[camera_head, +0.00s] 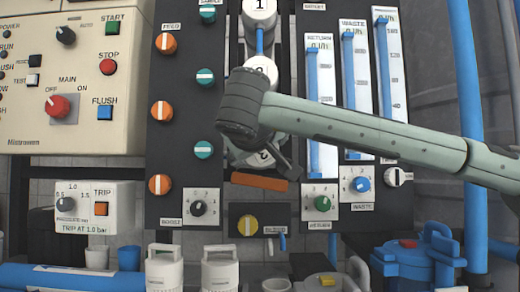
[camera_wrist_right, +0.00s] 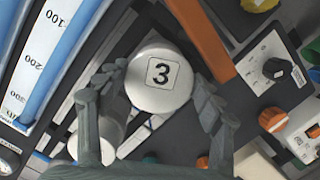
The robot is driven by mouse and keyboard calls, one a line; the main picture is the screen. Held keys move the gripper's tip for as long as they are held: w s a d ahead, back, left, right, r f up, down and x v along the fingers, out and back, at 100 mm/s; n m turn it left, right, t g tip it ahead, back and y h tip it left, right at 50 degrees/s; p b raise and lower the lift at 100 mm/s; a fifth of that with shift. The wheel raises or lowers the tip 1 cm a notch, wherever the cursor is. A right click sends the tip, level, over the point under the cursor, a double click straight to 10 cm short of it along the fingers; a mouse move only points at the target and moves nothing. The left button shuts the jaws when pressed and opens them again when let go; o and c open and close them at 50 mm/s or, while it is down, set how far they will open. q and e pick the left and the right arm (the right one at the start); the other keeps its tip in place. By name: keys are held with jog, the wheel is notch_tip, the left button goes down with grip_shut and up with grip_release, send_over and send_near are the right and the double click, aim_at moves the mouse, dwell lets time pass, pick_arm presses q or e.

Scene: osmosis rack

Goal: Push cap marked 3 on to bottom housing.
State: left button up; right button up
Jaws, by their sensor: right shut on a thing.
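The white cap marked 3 (camera_wrist_right: 158,84) sits between the two fingers of my right gripper (camera_wrist_right: 156,92), which is shut on it. The cap's face and number point at the wrist camera. In the head view the cap (camera_head: 262,158) shows partly, low in the column under my forearm and wrist, with a gripper finger at its right. The bottom housing is hidden behind the cap and arm, so I cannot tell whether the cap is seated on it. My left gripper is not in view.
An orange bar (camera_head: 259,182) lies just below the cap. Caps marked 1 (camera_head: 260,8) and 2 (camera_head: 260,68) are above it; cap 2 is partly covered by my wrist. Knob panels (camera_head: 180,205) and blue flow tubes (camera_head: 322,100) flank the column.

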jog(key=shift+w+p, duration=0.3)
jog(key=shift+w, duration=0.3)
dwell(0.4)
jog(key=o, duration=1.3)
jog(key=shift+c, duration=0.2)
jog(key=shift+s, duration=0.1)
jog(key=s+a+r, duration=0.1)
jog(key=s, duration=1)
jog(key=shift+s+r, duration=0.3)
jog(key=shift+s, duration=0.05)
